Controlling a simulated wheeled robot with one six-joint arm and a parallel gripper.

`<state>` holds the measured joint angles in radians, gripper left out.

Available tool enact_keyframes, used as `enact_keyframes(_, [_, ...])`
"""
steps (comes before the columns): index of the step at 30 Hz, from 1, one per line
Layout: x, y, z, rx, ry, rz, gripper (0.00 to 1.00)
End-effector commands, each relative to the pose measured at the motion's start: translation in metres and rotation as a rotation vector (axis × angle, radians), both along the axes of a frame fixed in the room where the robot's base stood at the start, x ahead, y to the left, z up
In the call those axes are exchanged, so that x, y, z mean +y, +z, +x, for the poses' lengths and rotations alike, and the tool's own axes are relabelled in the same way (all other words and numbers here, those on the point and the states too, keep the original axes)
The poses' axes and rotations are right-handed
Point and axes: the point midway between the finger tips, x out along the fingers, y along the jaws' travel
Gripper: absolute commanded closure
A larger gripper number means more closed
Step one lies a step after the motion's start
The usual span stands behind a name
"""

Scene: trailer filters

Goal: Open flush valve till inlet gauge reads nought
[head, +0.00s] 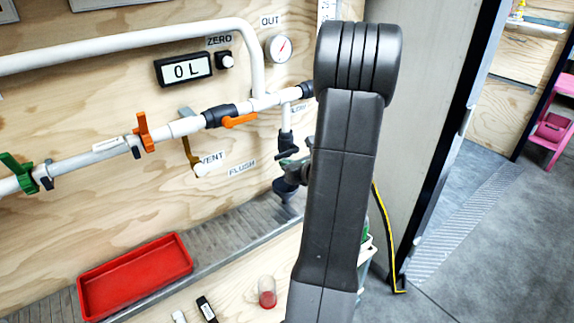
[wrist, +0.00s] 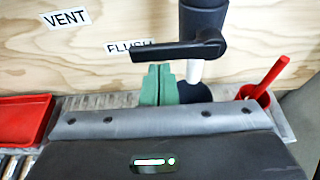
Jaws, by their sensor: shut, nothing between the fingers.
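The flush valve's black lever (wrist: 165,51) lies across its upright pipe in the wrist view, pointing left from the black valve body (wrist: 204,20). It covers part of the FLUSH label (wrist: 128,46). In the head view the valve's drop pipe (head: 286,118) shows, but my arm hides much of the valve. My gripper's green fingers (wrist: 157,84) are shut and empty, just below the lever in the wrist view; I cannot tell whether they touch it. A round gauge (head: 278,48) marked OUT is on the wall. No inlet gauge is in view.
The white pipe carries green (head: 17,172) and orange (head: 144,131) handles left of an orange lever (head: 240,120). A display (head: 184,68) reads 0 L. A red tray (head: 135,274) lies at lower left. A red-handled tool stands in a holder (wrist: 262,97) right of my fingers.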

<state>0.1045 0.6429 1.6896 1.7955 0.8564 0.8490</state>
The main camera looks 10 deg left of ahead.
Motion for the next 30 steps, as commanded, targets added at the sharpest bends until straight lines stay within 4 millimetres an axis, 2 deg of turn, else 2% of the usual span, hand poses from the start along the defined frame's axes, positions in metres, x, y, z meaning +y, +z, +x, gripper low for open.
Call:
enact_keyframes(20, [0.001,0.009,-0.001,0.082,0.000,0.083,1.00])
enact_keyframes(30, [0.001,0.022,-0.001,0.205,0.000,0.204,1.00])
